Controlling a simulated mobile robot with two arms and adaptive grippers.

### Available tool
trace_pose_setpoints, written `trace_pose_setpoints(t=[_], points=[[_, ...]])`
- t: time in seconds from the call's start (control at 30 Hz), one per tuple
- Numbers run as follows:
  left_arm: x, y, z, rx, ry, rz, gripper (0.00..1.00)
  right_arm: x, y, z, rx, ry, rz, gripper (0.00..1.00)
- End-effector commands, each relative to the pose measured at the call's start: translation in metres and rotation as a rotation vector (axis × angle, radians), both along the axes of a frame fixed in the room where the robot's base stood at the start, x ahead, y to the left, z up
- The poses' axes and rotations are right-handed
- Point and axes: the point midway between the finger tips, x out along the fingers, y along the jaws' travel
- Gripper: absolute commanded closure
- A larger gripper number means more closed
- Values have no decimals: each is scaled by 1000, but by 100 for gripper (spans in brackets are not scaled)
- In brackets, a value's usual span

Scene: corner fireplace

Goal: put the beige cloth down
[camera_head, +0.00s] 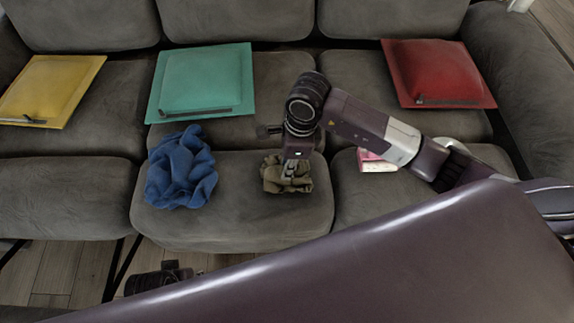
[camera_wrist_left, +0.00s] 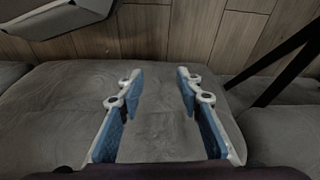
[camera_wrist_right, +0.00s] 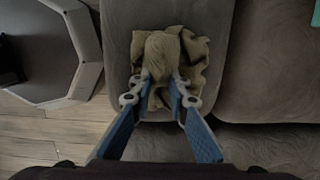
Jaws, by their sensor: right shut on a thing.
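The beige cloth (camera_head: 274,177) is a crumpled bundle at the middle seat of the grey sofa, right of the blue cloth. My right gripper (camera_head: 291,172) points down and is shut on it. In the right wrist view the beige cloth (camera_wrist_right: 193,52) is bunched between the fingertips of the right gripper (camera_wrist_right: 161,84), with its folds spread over the seat cushion. I cannot tell how much of its weight rests on the cushion. My left gripper (camera_wrist_left: 158,78) is open and empty in the left wrist view, with bare grey cushion beyond it.
A crumpled blue cloth (camera_head: 181,170) lies on the same seat, to the left. Yellow (camera_head: 55,85), green (camera_head: 203,78) and red (camera_head: 437,70) cushions lie further back. A pink and white item (camera_head: 376,162) lies partly hidden behind my right arm. The seat between the two cloths is clear.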

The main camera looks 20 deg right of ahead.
Motion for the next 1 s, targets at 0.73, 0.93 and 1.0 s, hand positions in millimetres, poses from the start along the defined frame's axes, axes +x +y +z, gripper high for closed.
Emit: trace_pose_setpoints(t=[0.73, 0.93, 1.0], points=[[-1, 2, -10, 3, 7, 1, 67, 1, -2, 14, 0, -5, -1, 67], [-7, 2, -33, 3, 21, -3, 67, 0, -9, 59, -1, -6, 0, 67], [-10, 2, -40, 3, 25, -3, 67, -1, -11, 74, 0, -5, 0, 67]])
